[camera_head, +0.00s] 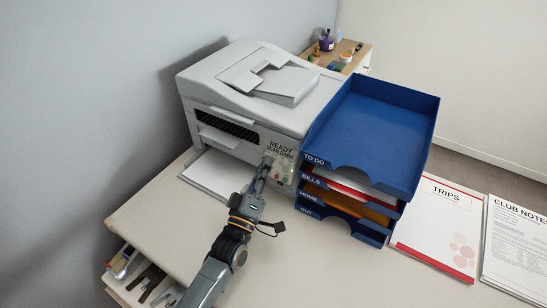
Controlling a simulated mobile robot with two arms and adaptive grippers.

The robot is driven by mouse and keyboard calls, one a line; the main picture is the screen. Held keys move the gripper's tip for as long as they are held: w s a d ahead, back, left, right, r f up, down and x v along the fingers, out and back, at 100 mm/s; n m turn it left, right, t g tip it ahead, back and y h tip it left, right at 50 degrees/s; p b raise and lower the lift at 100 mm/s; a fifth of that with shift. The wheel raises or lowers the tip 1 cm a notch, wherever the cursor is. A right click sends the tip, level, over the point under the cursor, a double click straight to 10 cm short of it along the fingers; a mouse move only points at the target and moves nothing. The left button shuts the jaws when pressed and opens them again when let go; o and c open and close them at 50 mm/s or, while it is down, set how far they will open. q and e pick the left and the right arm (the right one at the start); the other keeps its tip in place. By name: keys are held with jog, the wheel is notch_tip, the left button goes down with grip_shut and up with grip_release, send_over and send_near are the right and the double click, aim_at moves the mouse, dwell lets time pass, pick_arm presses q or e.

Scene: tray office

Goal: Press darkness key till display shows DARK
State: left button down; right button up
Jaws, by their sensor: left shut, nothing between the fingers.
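A light grey printer (235,95) stands at the back of the desk. On its front right is a small control panel (282,163) with a display (281,148); the text on it looks like "READY" with a second line that is too small to read surely. Several small keys sit below the display, one reddish and one greenish, partly hidden by my gripper. My left gripper (266,162) is shut and empty, its fingertips at the left side of the panel. I cannot tell whether they touch a key. My right gripper is not in view.
A blue stacked letter tray (420,103) labelled TO DO, BILLS, HOME and OUT stands close right of the panel. Papers titled TRIPS (434,225) and CLUB NOTES (515,245) lie farther right. The desk front (310,270) is clear.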

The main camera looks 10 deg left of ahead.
pick_arm(q)
jog(key=s+p, duration=0.1)
jog(key=s+a+r+p, duration=0.1)
jog(key=s, duration=0.1)
jog(key=s+r+p, duration=0.1)
jog(key=shift+s+a, duration=0.15)
jog(key=shift+a, duration=0.25)
dwell(0.7)
